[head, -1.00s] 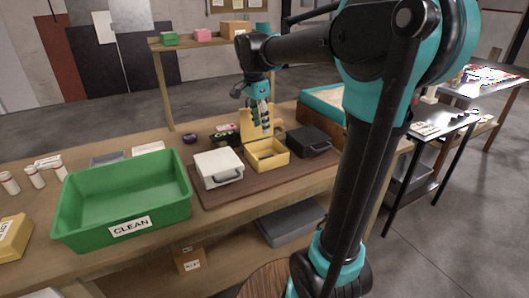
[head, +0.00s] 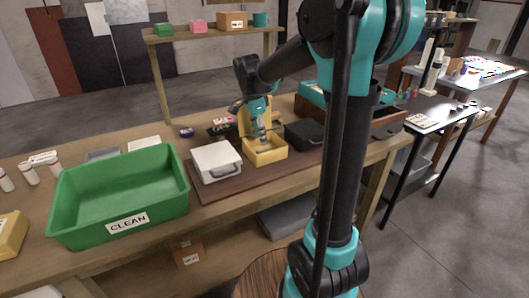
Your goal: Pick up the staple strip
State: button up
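The staple strip cannot be made out in the head view; it is too small or hidden. A yellow box (head: 266,156) with its lid raised stands open on the brown mat (head: 225,190). My gripper (head: 262,141) points down at the open yellow box, its fingertips at or just inside the opening. Whether the fingers are open, shut or holding anything is too small to tell. The inside of the box is partly hidden behind my gripper.
A white case (head: 215,162) stands left of the yellow box, and a black case (head: 303,134) stands right of it. A large green bin (head: 122,222) labelled CLEAN stands further left. Small dark items (head: 222,130) lie behind the white case.

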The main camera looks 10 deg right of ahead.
aim_at(264, 149)
jog(key=shift+w+d+f, duration=0.1)
jog(key=shift+d+f, duration=0.15)
jog(key=shift+f, duration=0.65)
jog(key=shift+s+d+f, duration=0.1)
jog(key=shift+d+f, duration=0.2)
jog(key=shift+f, duration=0.55)
jog(key=shift+w+d+f, duration=0.1)
jog(key=shift+d+f, duration=0.15)
jog(key=shift+f, duration=0.65)
grip_shut()
